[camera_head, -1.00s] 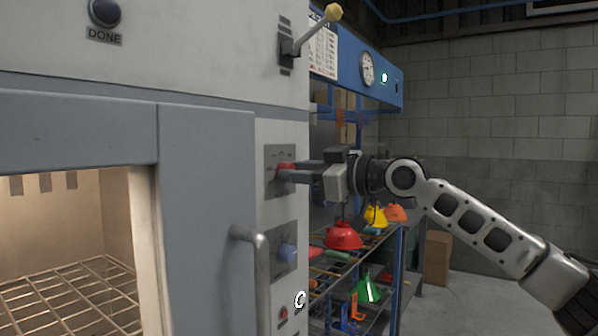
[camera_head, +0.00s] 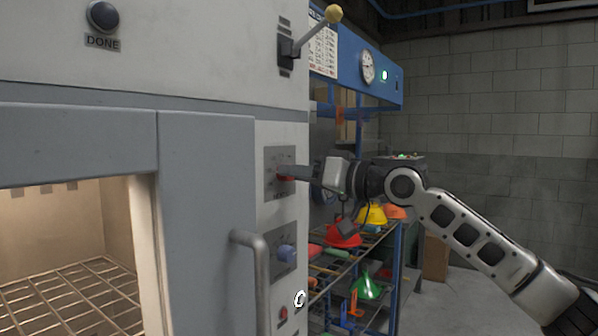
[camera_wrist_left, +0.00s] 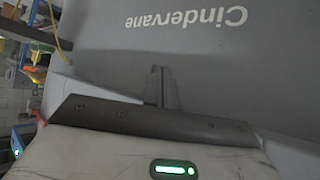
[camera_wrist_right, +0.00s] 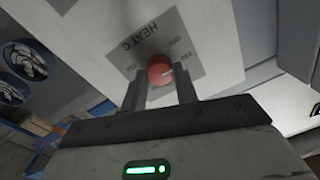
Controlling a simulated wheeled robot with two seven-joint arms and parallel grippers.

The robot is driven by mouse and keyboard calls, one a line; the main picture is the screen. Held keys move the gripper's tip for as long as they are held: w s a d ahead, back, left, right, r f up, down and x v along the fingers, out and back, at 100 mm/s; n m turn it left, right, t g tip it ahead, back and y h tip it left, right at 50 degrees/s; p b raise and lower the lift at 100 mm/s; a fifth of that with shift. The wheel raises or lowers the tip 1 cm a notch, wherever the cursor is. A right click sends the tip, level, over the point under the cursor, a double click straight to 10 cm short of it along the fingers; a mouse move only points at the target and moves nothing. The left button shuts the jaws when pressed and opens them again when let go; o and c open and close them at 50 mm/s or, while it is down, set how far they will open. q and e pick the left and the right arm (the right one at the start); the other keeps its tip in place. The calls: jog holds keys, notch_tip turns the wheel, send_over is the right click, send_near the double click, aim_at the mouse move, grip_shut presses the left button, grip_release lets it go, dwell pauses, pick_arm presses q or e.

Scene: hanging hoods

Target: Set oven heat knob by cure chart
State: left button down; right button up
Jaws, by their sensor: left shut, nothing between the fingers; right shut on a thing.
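The red heat knob (camera_head: 285,176) sits on a grey dial plate (camera_head: 272,160) on the oven's side panel. My right gripper (camera_head: 290,172) is shut on the knob. In the right wrist view the red knob (camera_wrist_right: 160,70) shows between the fingertips (camera_wrist_right: 160,85), with the plate marked HEAT C (camera_wrist_right: 148,40) around it; its small scale marks are too blurred to read. A chart (camera_head: 323,50) hangs behind the lever, its text too small to read. My left gripper (camera_wrist_left: 161,75) is shut and empty in front of a grey surface marked Cindervane; it is not in the head view.
A blue knob (camera_head: 287,253) and a red button (camera_head: 283,313) sit below on the panel. A door handle (camera_head: 250,240) juts out, and a yellow-tipped lever (camera_head: 318,33) is above. A rack with red (camera_head: 343,234) and yellow hoods (camera_head: 372,215) stands behind my right arm.

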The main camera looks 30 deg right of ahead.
pick_arm(q)
jog(key=shift+f, duration=0.1)
pick_arm(e)
jog(key=shift+r+m, duration=0.1)
jog(key=shift+m, duration=0.2)
jog(key=o, duration=0.8)
jog(key=shift+o, duration=0.8)
pick_arm(q)
jog(key=shift+n+t+h, duration=0.3)
jog(key=shift+t+h, duration=0.2)
jog(key=shift+t, duration=0.1)
jog(key=f+b, duration=0.1)
jog(key=b, duration=0.3)
jog(key=d+f+b, duration=0.1)
jog(key=f+b, duration=0.1)
jog(key=b, duration=0.3)
jog(key=f+b, duration=0.2)
jog(key=b, duration=0.3)
jog(key=shift+w+d+f, duration=0.1)
jog(key=shift+w+d, duration=0.15)
pick_arm(e)
jog(key=v, duration=1.6)
